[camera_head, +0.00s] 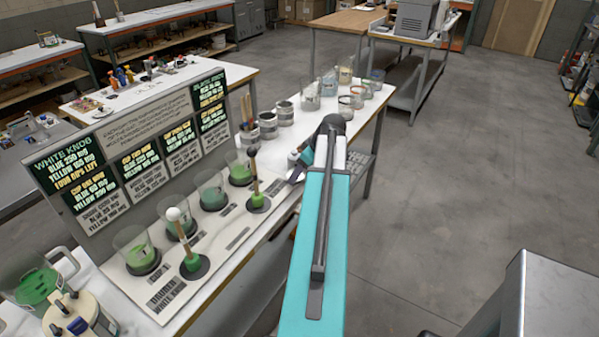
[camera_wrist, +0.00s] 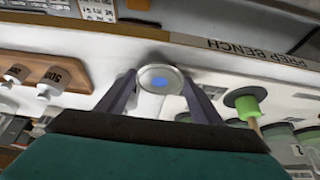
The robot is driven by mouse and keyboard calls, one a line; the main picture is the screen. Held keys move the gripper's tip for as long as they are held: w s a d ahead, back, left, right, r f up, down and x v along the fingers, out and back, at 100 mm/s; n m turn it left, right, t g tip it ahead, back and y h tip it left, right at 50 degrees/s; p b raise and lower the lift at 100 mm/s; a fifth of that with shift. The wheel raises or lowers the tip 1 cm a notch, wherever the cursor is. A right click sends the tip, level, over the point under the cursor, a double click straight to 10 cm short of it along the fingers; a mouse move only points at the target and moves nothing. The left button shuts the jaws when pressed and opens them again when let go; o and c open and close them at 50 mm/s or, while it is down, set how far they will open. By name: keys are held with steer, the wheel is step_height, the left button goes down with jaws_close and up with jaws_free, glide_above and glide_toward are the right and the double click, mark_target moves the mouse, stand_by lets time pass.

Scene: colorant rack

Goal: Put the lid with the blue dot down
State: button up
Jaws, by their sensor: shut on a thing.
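The lid with the blue dot (camera_wrist: 159,79) is a round, pale grey-rimmed disc with a blue spot, in the middle of the wrist view. My gripper (camera_wrist: 160,73) has one dark finger on each side of it and is shut on it. The blue dot faces the wrist camera. The white bench top (camera_wrist: 95,47) lies behind the lid; I cannot tell how high the lid is above it. In the head view my arm reaches over the bench (camera_head: 285,143), and I cannot make out the lid there.
Daubers (camera_head: 258,192) and beakers of green liquid (camera_head: 212,190) stand before a sign panel (camera_head: 150,140). Cans (camera_head: 268,126) and several glass jars (camera_head: 310,97) stand farther along the bench. In the wrist view, a green dauber (camera_wrist: 246,104) is close at right and white-topped items (camera_wrist: 50,80) at left.

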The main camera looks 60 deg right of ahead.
steer(key=shift+f, duration=0.2)
steer(key=o, duration=1)
steer(key=shift+a, duration=0.1)
steer(key=shift+r+p, duration=0.55)
steer(key=shift+r, duration=0.2)
steer(key=shift+s+r+b, duration=0.2)
steer(key=shift+r+b, duration=0.05)
steer(key=shift+b, duration=0.1)
steer(key=b+v, duration=0.2)
steer(key=v, duration=0.9)
